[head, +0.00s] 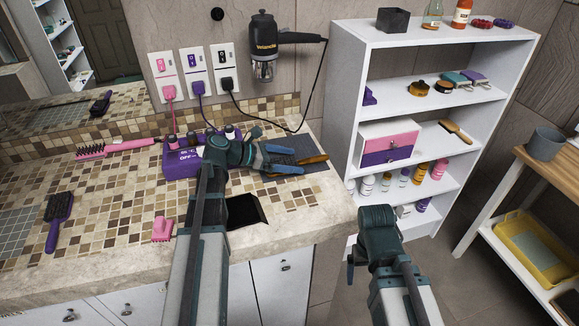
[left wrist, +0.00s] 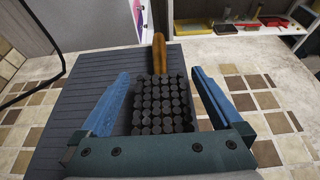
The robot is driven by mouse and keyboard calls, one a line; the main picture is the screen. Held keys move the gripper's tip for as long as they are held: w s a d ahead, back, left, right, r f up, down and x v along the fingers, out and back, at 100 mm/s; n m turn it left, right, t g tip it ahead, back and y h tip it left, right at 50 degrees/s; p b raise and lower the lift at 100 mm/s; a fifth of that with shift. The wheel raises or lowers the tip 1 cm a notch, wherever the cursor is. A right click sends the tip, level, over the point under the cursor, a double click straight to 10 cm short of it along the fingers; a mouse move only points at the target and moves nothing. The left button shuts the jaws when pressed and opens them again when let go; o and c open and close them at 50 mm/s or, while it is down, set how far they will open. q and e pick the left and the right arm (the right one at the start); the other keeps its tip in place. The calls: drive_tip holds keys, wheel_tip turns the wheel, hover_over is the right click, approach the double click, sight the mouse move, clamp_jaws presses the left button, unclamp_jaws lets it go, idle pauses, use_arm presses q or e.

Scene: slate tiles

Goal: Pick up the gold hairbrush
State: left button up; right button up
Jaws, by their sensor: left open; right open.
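The gold hairbrush (head: 313,159) lies on a dark grey mat (head: 297,142) at the counter's right end. In the left wrist view its gold handle (left wrist: 158,53) points away and its dark bristles face up. My left gripper (head: 291,160) is open over the brush. In the left wrist view my left gripper (left wrist: 160,76) has one blue finger on each side of the bristle head, apart from it. The gripper hides part of the brush in the head view. My right gripper (head: 357,262) is open and empty, low in front of the shelf; its fingers are mostly hidden.
A purple box (head: 178,163) with bottles stands left of my left gripper. A pink brush (head: 115,148), a purple brush (head: 59,218) and a pink clip (head: 162,229) lie on the counter. A white shelf (head: 344,95) stands to the right, with another brush (head: 456,131) on it. A black cord hangs behind.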

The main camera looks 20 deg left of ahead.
use_arm(q)
drive_tip(key=c, duration=1.3)
drive_tip(key=shift+r, duration=0.2)
